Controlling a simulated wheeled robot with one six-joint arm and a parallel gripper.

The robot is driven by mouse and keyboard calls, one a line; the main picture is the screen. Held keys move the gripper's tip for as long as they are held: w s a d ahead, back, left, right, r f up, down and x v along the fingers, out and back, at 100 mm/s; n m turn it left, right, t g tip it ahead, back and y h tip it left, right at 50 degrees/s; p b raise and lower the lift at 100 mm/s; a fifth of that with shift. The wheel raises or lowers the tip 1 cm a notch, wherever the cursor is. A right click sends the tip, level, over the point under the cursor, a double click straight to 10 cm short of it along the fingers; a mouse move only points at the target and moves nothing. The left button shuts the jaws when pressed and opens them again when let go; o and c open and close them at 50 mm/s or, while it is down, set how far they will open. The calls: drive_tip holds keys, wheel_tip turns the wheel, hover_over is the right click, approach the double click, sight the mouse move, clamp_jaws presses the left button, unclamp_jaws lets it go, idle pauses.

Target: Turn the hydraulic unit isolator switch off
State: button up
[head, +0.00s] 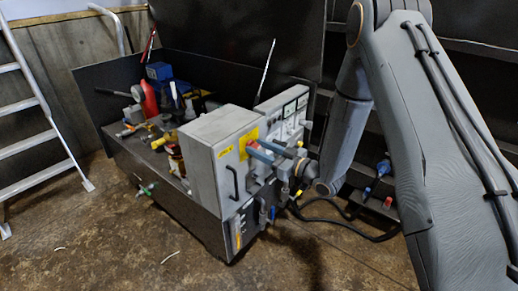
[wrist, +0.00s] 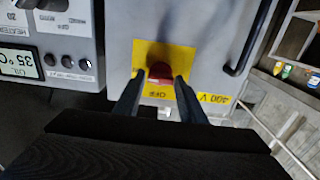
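The isolator switch is a red rotary knob (wrist: 159,73) on a yellow plate (wrist: 181,58) on the front of a grey cabinet (wrist: 205,25). The wrist view is upside down, and an OFF label shows on the plate below the knob. My gripper (wrist: 159,79) faces the plate with its fingers apart, one on each side of the knob. Slim gaps seem to show beside the knob; contact is unclear. In the head view, my gripper (head: 266,148) reaches the cabinet's front and largely covers the knob, with the yellow plate (head: 244,143) partly showing.
A black handle (head: 234,183) projects from the cabinet door. A panel with gauges (head: 290,115) stands beside it. Hydraulic fittings and a red bottle (head: 149,99) crowd the unit's top behind. A ladder (head: 35,100) leans at left. Cables lie on the floor; the front left floor is mostly clear.

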drive_tip(key=c, duration=0.6)
drive_tip(key=shift+n, duration=0.3)
drive_tip(key=n, duration=0.3)
drive_tip(key=shift+n+b, duration=0.3)
drive_tip(key=shift+b, duration=0.1)
drive_tip(key=n, duration=0.3)
drive_tip(key=shift+f+n+b, duration=0.1)
drive_tip(key=shift+n+b, duration=0.2)
drive_tip(key=shift+b, duration=0.1)
drive_tip(key=n+b, duration=0.1)
drive_tip(key=n, duration=0.4)
drive_tip(key=shift+s+a+n+b, duration=0.1)
drive_tip(key=shift+n+b, duration=0.2)
drive_tip(key=shift+b, duration=0.05)
drive_tip(key=shift+f+n+b, duration=0.15)
drive_tip(key=shift+n+b, duration=0.8)
drive_tip(key=shift+n, duration=1.25)
